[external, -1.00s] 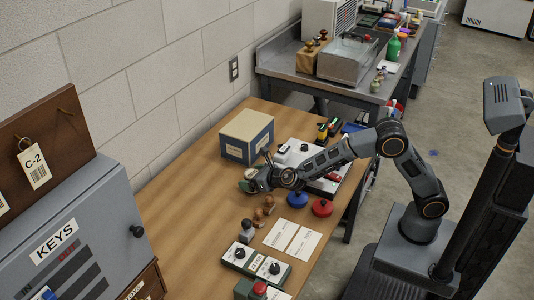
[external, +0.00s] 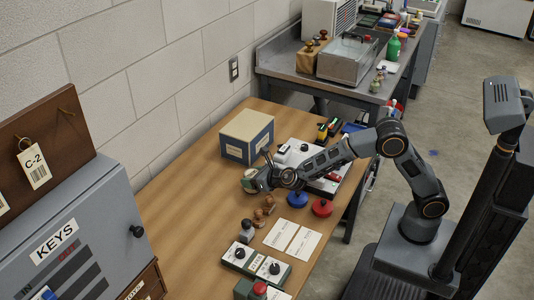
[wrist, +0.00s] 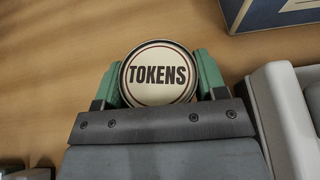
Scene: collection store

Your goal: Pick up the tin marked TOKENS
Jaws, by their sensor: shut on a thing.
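The tin marked TOKENS (wrist: 158,75) is round, with a cream lid, a dark ring and dark lettering. In the wrist view it sits between the two green fingers of my gripper (wrist: 159,80), which are shut on its sides. In the external view the tin (external: 250,174) shows small at the end of my gripper (external: 252,183), over the wooden table near the blue and cream box. Whether its underside is clear of the table is hard to tell.
The blue and cream box (external: 247,137) stands just behind the tin. A white-topped device (external: 293,151) is to the right. Stamps (external: 264,211), a blue knob (external: 297,199) and a red knob (external: 322,207) stand nearer. The table's left part (external: 190,190) is bare.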

